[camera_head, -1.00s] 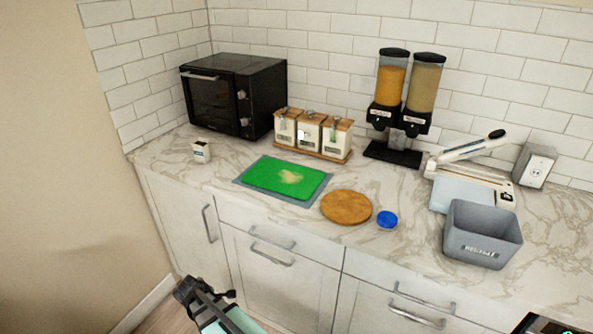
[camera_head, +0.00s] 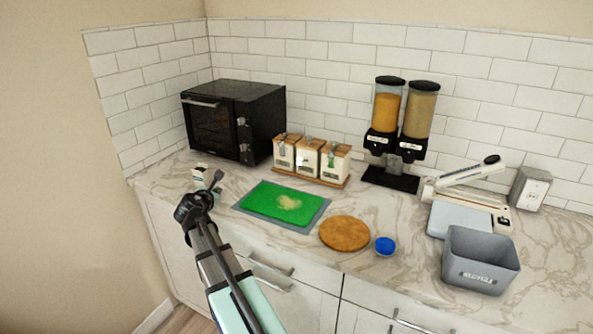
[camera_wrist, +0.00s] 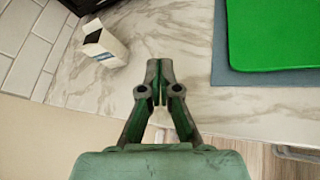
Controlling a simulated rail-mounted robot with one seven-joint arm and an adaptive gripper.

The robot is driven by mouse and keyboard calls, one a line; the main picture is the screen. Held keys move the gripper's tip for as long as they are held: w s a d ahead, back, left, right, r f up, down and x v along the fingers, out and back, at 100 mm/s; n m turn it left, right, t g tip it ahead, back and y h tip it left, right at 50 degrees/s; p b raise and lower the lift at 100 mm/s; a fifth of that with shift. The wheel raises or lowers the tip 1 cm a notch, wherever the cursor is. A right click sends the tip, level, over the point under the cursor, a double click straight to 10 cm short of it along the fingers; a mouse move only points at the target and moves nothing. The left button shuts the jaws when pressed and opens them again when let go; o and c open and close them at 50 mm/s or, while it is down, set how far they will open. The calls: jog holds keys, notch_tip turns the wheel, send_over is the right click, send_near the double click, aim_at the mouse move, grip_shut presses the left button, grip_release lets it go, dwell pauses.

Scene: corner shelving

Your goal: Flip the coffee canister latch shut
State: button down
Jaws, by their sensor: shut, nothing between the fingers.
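Three cream canisters with wooden lids stand in a row on a wooden tray (camera_head: 309,179) against the back wall: a left one (camera_head: 284,155), a middle one (camera_head: 307,160) and a right one (camera_head: 335,165). Small metal parts show on their fronts. The labels and latch positions are too small to read, so I cannot tell which holds coffee. My gripper (camera_head: 216,177) is over the counter's front left part, away from the canisters. In the wrist view my gripper (camera_wrist: 159,70) has its fingertips together, with nothing between them. No canister shows there.
A small white box (camera_wrist: 106,46) lies left of my gripper. A black oven (camera_head: 235,122) stands behind, left of the canisters. A green cutting mat (camera_head: 270,199) lies in front of them. A round board (camera_head: 345,233), blue lid (camera_head: 385,246) and grey bin (camera_head: 480,268) are further right.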

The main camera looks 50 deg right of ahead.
jog(key=s+d+g+h, duration=0.1)
jog(key=s+d, duration=0.4)
jog(key=s+d+g+h, duration=0.1)
jog(key=s+d+g, duration=0.1)
jog(key=s+d, duration=0.3)
jog(key=s+d+g+h, duration=0.1)
jog(key=s+d, duration=0.4)
jog(key=shift+s+d+r+n+g+h, duration=0.2)
jog(key=shift+r+n+g+h, duration=0.1)
jog(key=shift+n+g, duration=0.1)
jog(key=shift+w+d+p, duration=0.1)
jog(key=shift+p, duration=0.2)
jog(key=p+x, duration=0.2)
jog(key=x, duration=0.7)
jog(key=shift+w+d, duration=0.1)
jog(key=shift+d, duration=0.05)
jog(key=shift+w+d+r+p, duration=0.1)
jog(key=shift+d+r+p, duration=0.2)
jog(key=shift+d+r, duration=0.25)
jog(key=shift+w+d+r+p, duration=0.1)
jog(key=shift+d+r+p, duration=0.25)
jog(key=shift+r, duration=0.3)
jog(key=shift+d+r, duration=0.3)
jog(key=shift+r, duration=0.1)
